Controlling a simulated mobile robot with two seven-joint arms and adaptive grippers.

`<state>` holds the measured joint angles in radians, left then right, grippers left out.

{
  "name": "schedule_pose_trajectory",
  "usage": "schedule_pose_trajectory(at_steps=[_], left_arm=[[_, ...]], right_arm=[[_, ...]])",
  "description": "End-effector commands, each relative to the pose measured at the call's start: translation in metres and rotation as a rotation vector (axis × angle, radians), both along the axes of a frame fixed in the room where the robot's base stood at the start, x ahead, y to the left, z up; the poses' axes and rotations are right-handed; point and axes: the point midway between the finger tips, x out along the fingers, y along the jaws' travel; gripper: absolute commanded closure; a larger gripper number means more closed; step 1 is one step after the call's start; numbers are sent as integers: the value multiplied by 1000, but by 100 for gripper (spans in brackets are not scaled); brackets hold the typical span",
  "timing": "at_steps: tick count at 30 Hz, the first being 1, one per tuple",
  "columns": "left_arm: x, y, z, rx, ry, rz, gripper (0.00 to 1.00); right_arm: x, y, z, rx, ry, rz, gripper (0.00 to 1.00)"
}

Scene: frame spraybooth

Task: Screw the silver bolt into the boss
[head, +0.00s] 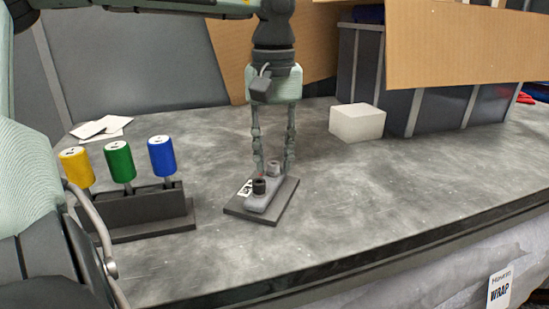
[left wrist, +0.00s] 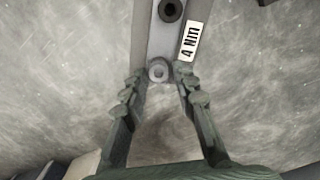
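The silver bolt (left wrist: 158,71) stands at one end of a raised grey block (left wrist: 160,42) in the left wrist view. In the head view the silver bolt (head: 272,167) shows small at the block's far end. My left gripper (head: 273,171) points down with its fingers on either side of the bolt. In the left wrist view the left gripper (left wrist: 159,73) is open, with gaps between both fingertips and the bolt head. I cannot tell how deep the bolt sits; the boss under it is hidden. My right gripper is not in view.
A black bolt (head: 259,186) stands on the same block, above a dark base plate (head: 250,211). A dark rack (head: 140,208) holds yellow, green and blue-handled tools at left. A white box (head: 357,122) stands at right. Table right of the plate is clear.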

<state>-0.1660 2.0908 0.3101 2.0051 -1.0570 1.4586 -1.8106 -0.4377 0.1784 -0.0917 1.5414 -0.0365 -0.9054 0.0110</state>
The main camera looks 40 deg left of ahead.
Motion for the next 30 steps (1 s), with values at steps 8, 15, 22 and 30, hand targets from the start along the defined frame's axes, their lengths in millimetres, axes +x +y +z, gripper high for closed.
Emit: schedule_pose_trajectory(at_steps=[8, 15, 22, 30], left_arm=[[-1, 1, -1, 0, -1, 319, 72], [-3, 2, -2, 1, -2, 614, 72], [-4, 2, -2, 1, -2, 811, 72], [-7, 2, -1, 0, 0, 1120, 72]], right_arm=[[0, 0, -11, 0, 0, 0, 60], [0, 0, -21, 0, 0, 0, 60], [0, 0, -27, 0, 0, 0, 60], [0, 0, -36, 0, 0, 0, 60]])
